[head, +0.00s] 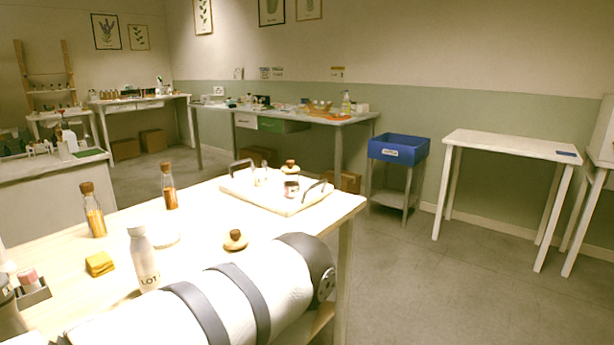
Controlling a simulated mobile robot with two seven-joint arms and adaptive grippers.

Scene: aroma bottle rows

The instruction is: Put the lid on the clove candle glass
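On the wooden table, a tray (240,188) with dark handles holds a small glass with a dark reddish band (291,190) and a clear glass (261,176). A pale round lid with a brown knob (289,168) is at the tray's back edge; I cannot tell what it rests on. A similar lid with a brown knob (236,241) lies on the table in front of the tray. No label naming clove is readable, so I cannot tell which glass is the clove one. A large white arm link of mine with grey bands crosses the front. Neither gripper shows.
Two corked bottles (94,212) (169,187), a yellow block (99,263), a white bottle marked LOT (143,258) and a pale round dish (166,239) stand on the table's left part. A blue bin (398,149) and an almost bare white table (510,146) are beyond, across open floor.

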